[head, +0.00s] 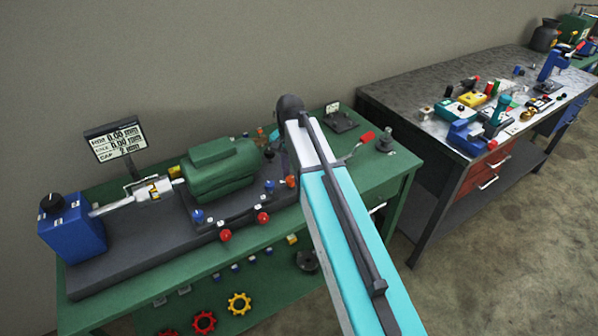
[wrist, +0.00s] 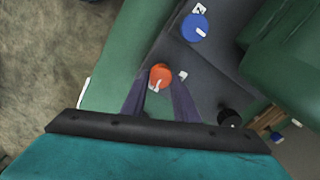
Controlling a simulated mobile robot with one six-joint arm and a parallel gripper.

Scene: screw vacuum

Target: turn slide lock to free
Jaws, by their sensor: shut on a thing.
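An orange-red knob (wrist: 160,76) with a white pointer mark sits near the edge of the dark base plate in the wrist view. It appears to be the slide lock, though no readable label shows. My gripper (wrist: 160,84) has its two dark fingers on either side of the knob, shut on it. The pointer slants in the picture; its exact setting is hard to tell. A small white tag (wrist: 182,76) lies just right of the knob.
A blue knob (wrist: 195,27) with a white pointer stands near the held knob. The green machine housing (head: 217,169) rises from the dark base, with a display (head: 116,138) behind. The green bench (head: 325,248) ends in front; a second bench (head: 410,90) stands right.

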